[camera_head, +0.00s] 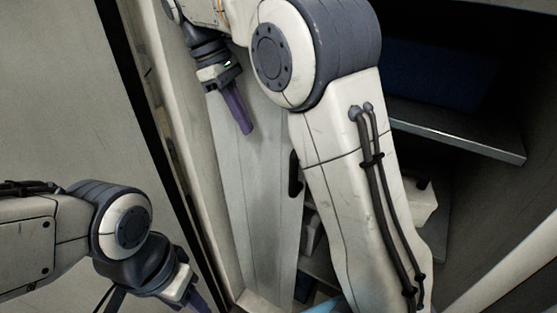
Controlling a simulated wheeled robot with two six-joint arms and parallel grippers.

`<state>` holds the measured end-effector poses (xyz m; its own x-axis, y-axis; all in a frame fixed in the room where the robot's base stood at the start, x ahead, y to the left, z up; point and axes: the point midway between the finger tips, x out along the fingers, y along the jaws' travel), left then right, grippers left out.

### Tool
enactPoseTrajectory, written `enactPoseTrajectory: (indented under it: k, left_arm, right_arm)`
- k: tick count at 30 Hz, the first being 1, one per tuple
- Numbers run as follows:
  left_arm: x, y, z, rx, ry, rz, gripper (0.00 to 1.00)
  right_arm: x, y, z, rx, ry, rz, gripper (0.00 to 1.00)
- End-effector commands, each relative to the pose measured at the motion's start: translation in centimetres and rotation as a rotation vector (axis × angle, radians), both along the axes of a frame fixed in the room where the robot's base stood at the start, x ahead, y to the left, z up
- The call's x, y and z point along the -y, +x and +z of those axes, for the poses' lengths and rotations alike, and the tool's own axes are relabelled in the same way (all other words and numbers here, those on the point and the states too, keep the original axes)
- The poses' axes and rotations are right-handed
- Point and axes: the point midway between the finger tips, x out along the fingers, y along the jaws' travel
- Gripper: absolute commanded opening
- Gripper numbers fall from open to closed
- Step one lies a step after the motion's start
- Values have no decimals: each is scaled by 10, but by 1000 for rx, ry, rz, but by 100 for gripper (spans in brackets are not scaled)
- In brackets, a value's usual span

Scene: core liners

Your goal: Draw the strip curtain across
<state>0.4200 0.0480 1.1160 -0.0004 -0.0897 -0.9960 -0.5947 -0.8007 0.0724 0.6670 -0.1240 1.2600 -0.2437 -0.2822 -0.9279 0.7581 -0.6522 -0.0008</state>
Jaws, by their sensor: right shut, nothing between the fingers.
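A pale grey upright panel with vertical fold lines (250,210), which looks like the strip curtain, hangs at the left side of a dark shelved opening. A black handle-like piece (295,174) sits at its right edge. My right gripper (238,108), with purple fingers, is shut and empty in front of the panel's upper part; I cannot tell whether it touches. My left gripper (194,298) is low, left of the panel, with its fingertips cut off by the bottom edge. My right arm hides part of the opening.
A shelf (460,130) with a metal front edge crosses the opening, with a dark blue surface (440,75) above it. A whitish object (421,200) stands lower down, partly hidden. A plain grey wall (60,100) fills the left.

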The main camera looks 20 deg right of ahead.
Motion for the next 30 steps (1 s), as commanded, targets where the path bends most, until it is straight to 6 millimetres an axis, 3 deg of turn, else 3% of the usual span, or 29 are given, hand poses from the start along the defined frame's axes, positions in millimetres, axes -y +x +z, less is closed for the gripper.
enactPoseTrajectory:
  k: [14,21,30]
  left_arm:
    - [0,0,-3,0,0,0,50]
    - [0,0,6,0,0,0,50]
    - [0,0,6,0,0,0,50]
  right_arm:
    - [26,-25,-86,-2,0,-2,0]
    - [51,-45,-82,1,1,-3,0]
    - [55,-49,-83,2,2,-1,0]
